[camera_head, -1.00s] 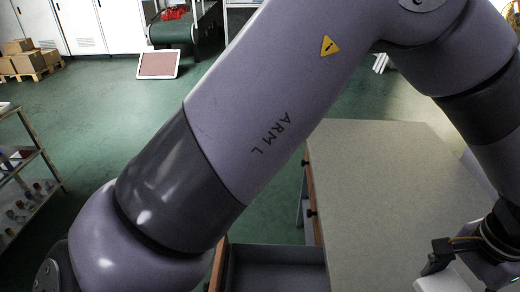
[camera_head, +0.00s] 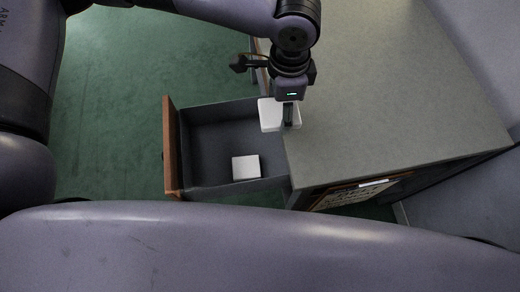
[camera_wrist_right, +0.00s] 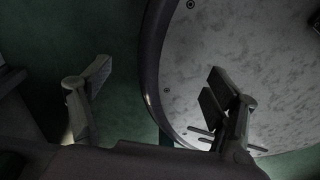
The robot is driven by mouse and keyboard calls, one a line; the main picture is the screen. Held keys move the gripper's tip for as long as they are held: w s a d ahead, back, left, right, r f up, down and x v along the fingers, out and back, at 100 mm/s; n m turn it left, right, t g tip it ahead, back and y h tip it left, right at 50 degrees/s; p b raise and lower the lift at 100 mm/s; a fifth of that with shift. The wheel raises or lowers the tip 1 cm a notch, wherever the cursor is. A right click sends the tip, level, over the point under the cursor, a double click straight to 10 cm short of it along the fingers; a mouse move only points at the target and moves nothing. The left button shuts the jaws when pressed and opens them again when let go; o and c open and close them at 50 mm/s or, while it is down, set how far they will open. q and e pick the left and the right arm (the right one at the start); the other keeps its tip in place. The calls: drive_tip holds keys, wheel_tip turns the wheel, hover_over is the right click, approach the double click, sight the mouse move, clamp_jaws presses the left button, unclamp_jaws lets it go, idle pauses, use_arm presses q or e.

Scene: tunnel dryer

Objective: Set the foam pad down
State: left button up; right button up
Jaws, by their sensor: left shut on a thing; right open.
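My left gripper (camera_head: 288,114) points down in the head view, at the edge where the open drawer (camera_head: 208,136) meets the table. It is shut on a white foam pad (camera_head: 268,113), partly hidden behind the fingers. The pad is above the drawer's right end, close to the table edge; I cannot tell its exact height. A second white block (camera_head: 246,168) lies on the drawer floor near the front wall. My right gripper (camera_wrist_right: 158,98) is open in the right wrist view, with nothing between its fingers.
The grey tabletop (camera_head: 400,90) to the right of the drawer is bare. The drawer has a brown front panel (camera_head: 171,145) on the left and is otherwise empty. Green floor (camera_head: 110,120) is clear to the left. A sign (camera_head: 350,193) shows on the table's near side.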

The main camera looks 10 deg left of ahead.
use_arm(q)
drive_tip(key=w+a+f, duration=0.4)
drive_tip(key=a+f, duration=0.1)
drive_tip(key=a, duration=0.3)
use_arm(e)
drive_tip(key=shift+o, duration=0.9)
drive_tip(key=shift+w+d+f+t+b, duration=0.2)
drive_tip(key=shift+w+d, duration=0.2)
drive_tip(key=shift+w, duration=0.25)
drive_tip(key=shift+w+d+f+t+b, duration=0.15)
drive_tip(key=shift+w+d, duration=0.2)
drive_tip(key=shift+w, duration=0.25)
use_arm(q)
drive_tip(key=b, duration=0.2)
hover_over(234, 138)
drive_tip(key=shift+n, duration=0.3)
wheel_tip(234, 138, down, 17)
drive_tip(key=shift+r, duration=0.1)
drive_tip(key=shift+f, duration=2.4)
use_arm(e)
drive_tip(key=shift+s+f, duration=0.2)
drive_tip(key=shift+f, duration=0.9)
use_arm(q)
drive_tip(key=o, duration=0.7)
drive_tip(key=shift+f, duration=0.1)
drive_tip(key=shift+c, duration=0.2)
drive_tip(key=shift+o, duration=0.8)
